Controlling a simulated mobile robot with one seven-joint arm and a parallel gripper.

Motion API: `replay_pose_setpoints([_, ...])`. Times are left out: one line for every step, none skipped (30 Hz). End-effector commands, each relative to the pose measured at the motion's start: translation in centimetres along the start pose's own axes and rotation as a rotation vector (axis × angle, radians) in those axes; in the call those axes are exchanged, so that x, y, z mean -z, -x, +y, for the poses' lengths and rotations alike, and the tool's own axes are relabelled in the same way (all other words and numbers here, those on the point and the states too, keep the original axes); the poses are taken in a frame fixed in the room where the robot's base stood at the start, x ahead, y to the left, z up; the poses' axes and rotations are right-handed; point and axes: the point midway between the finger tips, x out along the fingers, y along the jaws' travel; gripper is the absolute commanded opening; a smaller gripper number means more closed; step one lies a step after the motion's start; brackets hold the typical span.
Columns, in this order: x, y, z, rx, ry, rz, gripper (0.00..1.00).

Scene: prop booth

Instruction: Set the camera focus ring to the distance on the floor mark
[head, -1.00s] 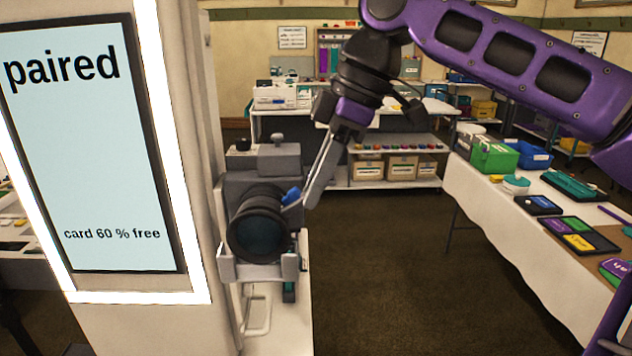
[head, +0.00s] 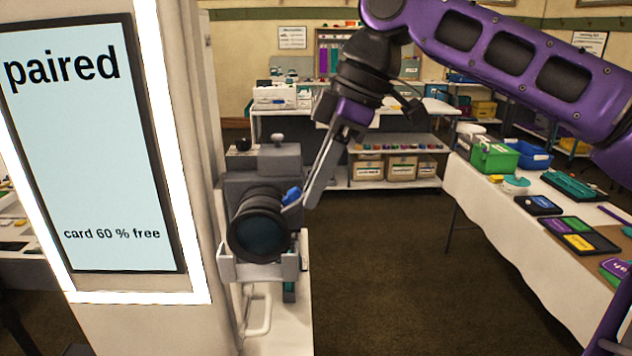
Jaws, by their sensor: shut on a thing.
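The camera (head: 262,175) is a grey box body with a large dark lens (head: 258,232) facing me, seated in a grey cradle (head: 252,271) beside the booth pillar. A small blue tab (head: 292,195) sticks out at the upper right of the lens barrel. My gripper (head: 300,198) reaches down from the upper right, with its fingertips at the blue tab and shut on it. The distance marks on the focus ring are too small to tell. No floor mark shows clearly in this view.
A lit screen (head: 92,150) on the pillar at left reads "paired" and "card 60 % free". A white-covered table (head: 497,222) with trays and bins stands at right. Shelves with boxes (head: 386,168) stand behind. Dark floor (head: 400,260) lies open between.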

Motion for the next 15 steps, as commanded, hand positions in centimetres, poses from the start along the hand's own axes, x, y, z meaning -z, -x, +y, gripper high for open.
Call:
replay_pose_setpoints([0.0,0.1,0.1,-0.002,-0.002,0.001,0.00])
replay_pose_setpoints([0.0,0.1,0.1,-0.002,-0.002,0.002,0.00])
replay_pose_setpoints([0.0,0.1,0.1,-0.002,-0.002,0.002,0.00])
replay_pose_setpoints([0.0,0.1,0.1,-0.002,-0.002,0.002,0.00])
replay_pose_setpoints([0.0,0.1,0.1,-0.002,-0.002,0.002,0.00])
replay_pose_setpoints([0.0,0.1,0.1,-0.002,-0.002,0.002,0.00])
replay_pose_setpoints([0.0,0.0,0.1,-0.002,-0.002,0.003,0.00])
replay_pose_setpoints([-0.1,0.0,0.1,-0.002,-0.002,0.005,0.00])
replay_pose_setpoints([-0.2,-0.2,0.1,-0.002,-0.003,0.013,0.00])
replay_pose_setpoints([-0.4,-0.3,0.1,-0.002,-0.003,0.023,0.00])
replay_pose_setpoints([-0.6,-0.5,0.1,-0.001,-0.003,0.036,0.00])
replay_pose_setpoints([-0.9,-0.8,0.1,-0.001,-0.006,0.062,0.00])
replay_pose_setpoints([-1.2,-1.0,0.1,-0.002,-0.005,0.082,0.00])
replay_pose_setpoints([-1.4,-1.2,0.1,-0.002,-0.006,0.107,0.00])
replay_pose_setpoints([-1.8,-1.5,0.1,-0.002,-0.006,0.141,0.00])
